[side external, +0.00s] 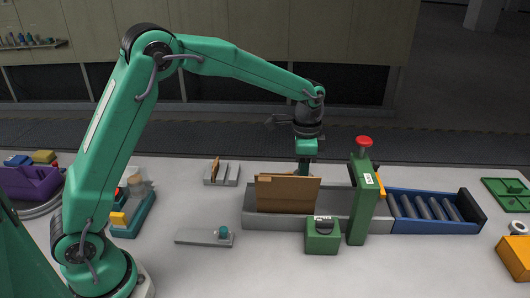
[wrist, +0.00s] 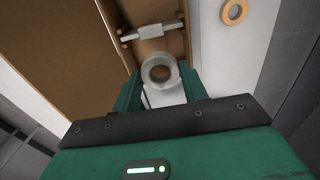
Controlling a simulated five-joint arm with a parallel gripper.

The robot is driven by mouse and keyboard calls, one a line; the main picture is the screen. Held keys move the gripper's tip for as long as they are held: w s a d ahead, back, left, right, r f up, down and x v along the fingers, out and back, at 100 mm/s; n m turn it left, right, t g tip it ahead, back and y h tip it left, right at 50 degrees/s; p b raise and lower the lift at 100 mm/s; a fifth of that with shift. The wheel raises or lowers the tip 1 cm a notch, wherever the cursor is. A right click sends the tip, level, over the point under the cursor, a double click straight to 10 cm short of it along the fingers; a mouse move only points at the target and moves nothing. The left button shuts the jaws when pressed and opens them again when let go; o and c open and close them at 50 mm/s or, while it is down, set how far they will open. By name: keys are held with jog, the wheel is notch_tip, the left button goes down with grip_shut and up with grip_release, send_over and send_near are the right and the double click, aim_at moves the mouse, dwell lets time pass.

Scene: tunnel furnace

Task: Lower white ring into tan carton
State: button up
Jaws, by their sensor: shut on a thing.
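The tan carton (side external: 285,193) stands open in the grey channel (side external: 340,203) in the side view. In the wrist view its brown panel (wrist: 60,55) fills the upper left, and its open inside (wrist: 160,17) holds a light grey bar-shaped part (wrist: 148,34). My gripper (wrist: 160,82) is shut on the white ring (wrist: 158,57), which sits between the green fingers at the carton's near end. In the side view my gripper (side external: 304,160) points down behind the carton; its fingertips and the ring are hidden there. I cannot tell the ring's height over the carton floor.
A green post (side external: 362,200) with a red button (side external: 364,142) stands close right of the carton. Beyond it is a blue roller conveyor (side external: 432,211). A grey slotted holder (side external: 221,173) lies left. A tan ring (wrist: 234,12) lies on the pale surface in the wrist view.

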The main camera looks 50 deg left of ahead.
jog(key=shift+f, duration=3.1)
jog(key=shift+f, duration=0.45)
jog(key=o, duration=0.8)
jog(key=c, duration=0.4)
jog(key=shift+r, duration=1.65)
dwell(0.6)
